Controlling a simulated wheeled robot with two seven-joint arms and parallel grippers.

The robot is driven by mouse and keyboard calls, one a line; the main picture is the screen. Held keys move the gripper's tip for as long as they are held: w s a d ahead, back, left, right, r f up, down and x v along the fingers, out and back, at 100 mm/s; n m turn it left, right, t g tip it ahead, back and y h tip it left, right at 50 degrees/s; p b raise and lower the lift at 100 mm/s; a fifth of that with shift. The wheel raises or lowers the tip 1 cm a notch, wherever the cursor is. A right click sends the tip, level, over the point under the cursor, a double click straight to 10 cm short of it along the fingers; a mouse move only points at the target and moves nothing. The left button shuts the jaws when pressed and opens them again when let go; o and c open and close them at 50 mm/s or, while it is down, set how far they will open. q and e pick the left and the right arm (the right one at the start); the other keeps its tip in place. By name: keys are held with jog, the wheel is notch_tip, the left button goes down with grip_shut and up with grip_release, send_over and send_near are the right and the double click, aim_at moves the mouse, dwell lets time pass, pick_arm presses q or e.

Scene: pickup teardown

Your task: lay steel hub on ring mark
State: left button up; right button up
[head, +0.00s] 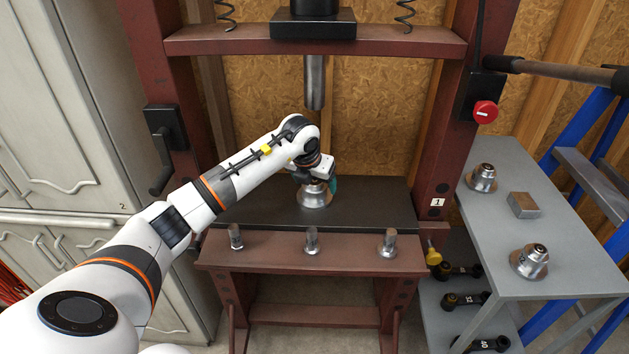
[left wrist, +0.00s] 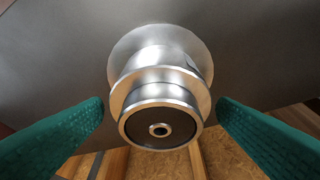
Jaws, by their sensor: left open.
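A steel hub (head: 314,198), flanged and shiny, stands upright on the dark press bed (head: 375,203), below the press ram. My left gripper (head: 320,182) is at the top of this hub. In the left wrist view the hub (left wrist: 160,65) lies between the two green fingers of my left gripper (left wrist: 160,104). The fingers are open, with a visible gap on each side of the hub. I cannot see a ring mark; whether it lies under the hub I cannot tell. My right gripper is not in view.
The press ram (head: 315,82) hangs above and behind the hub. Several steel pins (head: 311,240) stand along the front beam. A grey table (head: 490,225) at right holds two more hubs (head: 482,178) (head: 530,261) and a steel block (head: 523,205). Red press posts (head: 452,120) flank the bed.

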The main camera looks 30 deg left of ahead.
pick_arm(q)
jog(key=shift+r, duration=0.1)
jog(key=v, duration=1.2)
jog(key=shift+b, duration=0.35)
